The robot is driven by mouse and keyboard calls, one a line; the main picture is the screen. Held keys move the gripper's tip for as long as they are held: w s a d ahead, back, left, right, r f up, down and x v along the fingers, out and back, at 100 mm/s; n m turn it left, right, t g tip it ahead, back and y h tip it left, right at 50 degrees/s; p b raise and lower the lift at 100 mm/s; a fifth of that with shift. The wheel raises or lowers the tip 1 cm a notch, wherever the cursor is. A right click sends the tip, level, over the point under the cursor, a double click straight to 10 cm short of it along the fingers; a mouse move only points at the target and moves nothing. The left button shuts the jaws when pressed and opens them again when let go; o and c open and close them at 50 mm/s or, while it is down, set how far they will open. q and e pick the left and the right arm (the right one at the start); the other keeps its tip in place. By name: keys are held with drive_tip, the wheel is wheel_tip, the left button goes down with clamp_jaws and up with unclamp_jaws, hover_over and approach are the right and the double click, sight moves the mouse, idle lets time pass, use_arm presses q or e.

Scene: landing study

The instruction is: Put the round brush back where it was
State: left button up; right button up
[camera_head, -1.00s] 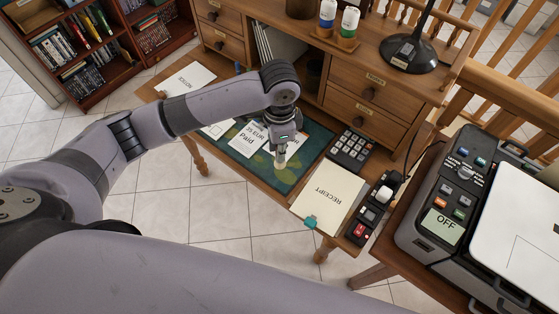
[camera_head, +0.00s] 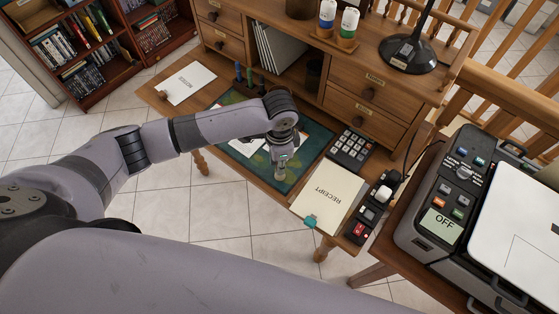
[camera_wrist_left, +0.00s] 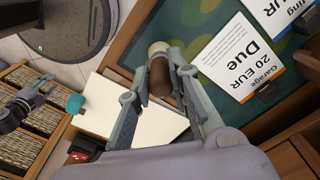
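My left gripper (camera_head: 281,172) is above the right part of the green desk mat (camera_head: 316,140). In the left wrist view my left gripper (camera_wrist_left: 158,78) has its two fingers on either side of the round brush (camera_wrist_left: 159,80), a short brown cylinder with a pale round end. The fingers appear closed on it. In the head view the brush is hard to make out at the fingertips.
A receipt sheet (camera_head: 328,197) with a teal clip, a calculator (camera_head: 352,149) and a black device (camera_head: 371,210) lie right of the mat. A bill card (camera_wrist_left: 245,55) lies on the mat. Marker-like pens (camera_head: 249,77) stand behind it. A printer (camera_head: 455,200) is at right.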

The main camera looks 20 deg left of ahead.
use_arm(q)
drive_tip(key=o, duration=0.4)
drive_tip(key=shift+o, duration=0.2)
wheel_tip(320, 180, up, 12)
drive_tip(key=b, duration=0.1)
drive_tip(key=shift+r, duration=0.15)
